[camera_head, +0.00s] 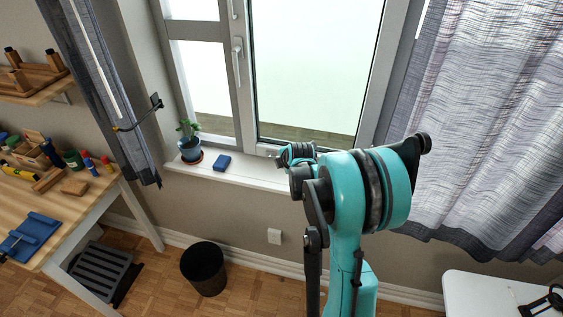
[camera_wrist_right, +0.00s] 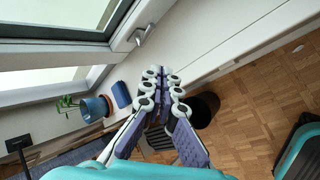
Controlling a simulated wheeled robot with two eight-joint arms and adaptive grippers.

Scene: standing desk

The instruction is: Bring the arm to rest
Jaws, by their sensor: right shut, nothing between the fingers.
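My right arm (camera_head: 345,205), teal and black, rises in the middle of the head view and reaches toward the window sill. Its gripper is mostly hidden behind the arm there. In the right wrist view my right gripper (camera_wrist_right: 162,80) is shut and empty, its fingertips close together. It points along the window wall, above the floor and beside the sill. My left gripper is in neither view.
A potted plant (camera_head: 189,146) and a small blue box (camera_head: 222,162) stand on the window sill (camera_head: 257,176). A black bin (camera_head: 204,268) stands on the floor below. A wooden desk (camera_head: 92,197) with tools is at the left, a white table (camera_head: 485,293) at the lower right.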

